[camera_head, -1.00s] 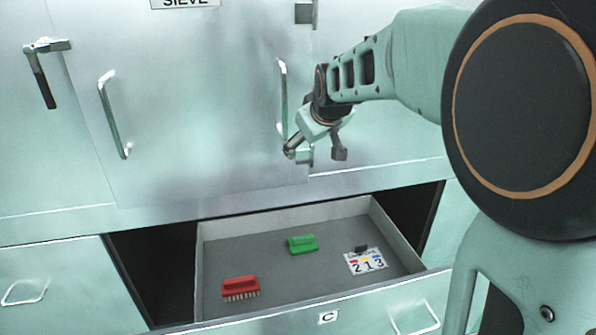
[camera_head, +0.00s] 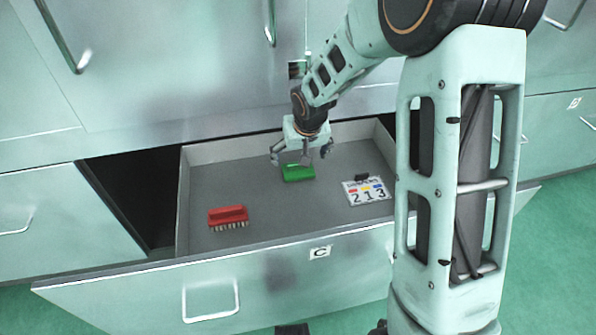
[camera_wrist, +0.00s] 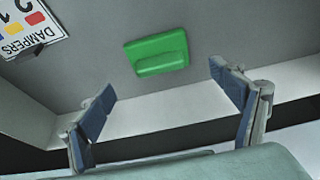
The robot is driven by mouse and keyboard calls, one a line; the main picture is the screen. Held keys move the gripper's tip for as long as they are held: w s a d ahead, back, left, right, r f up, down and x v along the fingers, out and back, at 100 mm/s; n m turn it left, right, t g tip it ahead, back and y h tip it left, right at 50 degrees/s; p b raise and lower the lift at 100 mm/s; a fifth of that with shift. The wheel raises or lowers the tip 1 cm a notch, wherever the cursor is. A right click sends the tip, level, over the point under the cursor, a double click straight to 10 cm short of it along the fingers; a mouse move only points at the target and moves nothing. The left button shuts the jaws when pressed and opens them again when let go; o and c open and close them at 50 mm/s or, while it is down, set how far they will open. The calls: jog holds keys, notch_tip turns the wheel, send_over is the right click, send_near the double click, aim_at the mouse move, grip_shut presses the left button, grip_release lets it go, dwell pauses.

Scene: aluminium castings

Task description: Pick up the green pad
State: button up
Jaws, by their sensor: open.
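The green pad (camera_head: 298,174) lies on the grey floor of the open drawer (camera_head: 262,198), towards its back. It has a raised grip along one side. My gripper (camera_head: 302,160) is over the back of the drawer, just behind and above the pad in the head view, and partly covers it. In the wrist view the pad (camera_wrist: 156,54) lies beyond the two blue-padded fingertips (camera_wrist: 165,85), across the gap between them. The fingers are spread apart with nothing between them.
A red brush (camera_head: 228,216) with pale bristles lies at the drawer's left front. A white plate marked 213 (camera_head: 367,191), with a dark clip, lies to the right; it also shows in the wrist view (camera_wrist: 30,22). The drawer's walls surround all three. Cabinet doors rise behind.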

aim_at(298, 168)
jog(key=b+x, duration=0.2)
jog(key=x, duration=0.3)
jog(key=shift+a+f, duration=0.1)
jog(key=shift+f, duration=0.1)
jog(key=shift+r, duration=0.1)
jog(key=c, duration=1.3)
